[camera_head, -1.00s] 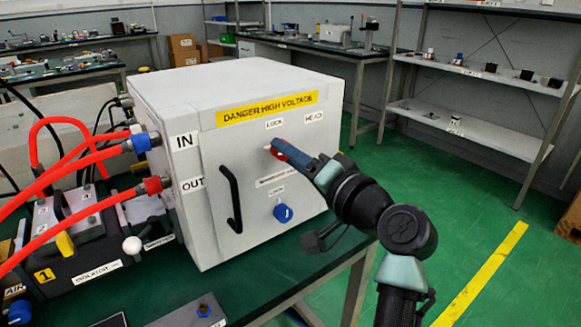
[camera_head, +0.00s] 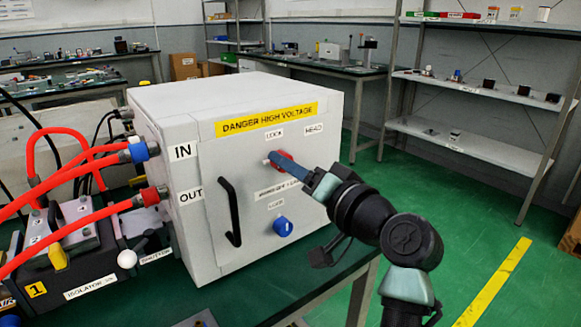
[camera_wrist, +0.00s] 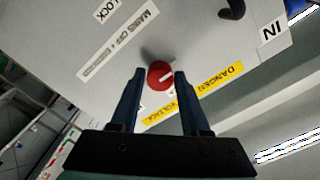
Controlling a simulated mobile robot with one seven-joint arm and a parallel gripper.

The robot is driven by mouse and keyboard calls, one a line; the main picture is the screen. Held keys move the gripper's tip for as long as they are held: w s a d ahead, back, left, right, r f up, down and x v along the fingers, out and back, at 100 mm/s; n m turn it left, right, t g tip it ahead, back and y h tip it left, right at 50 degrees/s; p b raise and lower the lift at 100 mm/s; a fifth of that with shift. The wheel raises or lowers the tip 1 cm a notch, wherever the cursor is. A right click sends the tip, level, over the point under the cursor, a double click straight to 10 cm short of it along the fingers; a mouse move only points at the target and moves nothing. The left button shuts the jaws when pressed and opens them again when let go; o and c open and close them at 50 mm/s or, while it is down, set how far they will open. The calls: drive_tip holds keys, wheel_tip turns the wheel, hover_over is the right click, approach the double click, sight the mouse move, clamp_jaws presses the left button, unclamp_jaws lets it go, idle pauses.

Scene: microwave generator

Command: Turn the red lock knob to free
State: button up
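The red lock knob (camera_head: 284,156) sits on the upper front of the white "DANGER HIGH VOLTAGE" box (camera_head: 205,240), under a "LOCK" label. In the wrist view my gripper (camera_wrist: 159,73) is open, one finger on each side of the knob. Narrow gaps seem to show, but I cannot tell whether either finger touches.
A blue knob (camera_head: 283,226) is lower on the same front, and a black handle (camera_head: 229,212) is to its left. Red hoses (camera_head: 75,226) run into the box's left side. The box stands on a green-topped bench (camera_head: 318,268). Open floor lies to the right.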

drive_tip(key=o, duration=0.3)
drive_tip(key=p+v, duration=0.1)
drive_tip(key=v, duration=1.2)
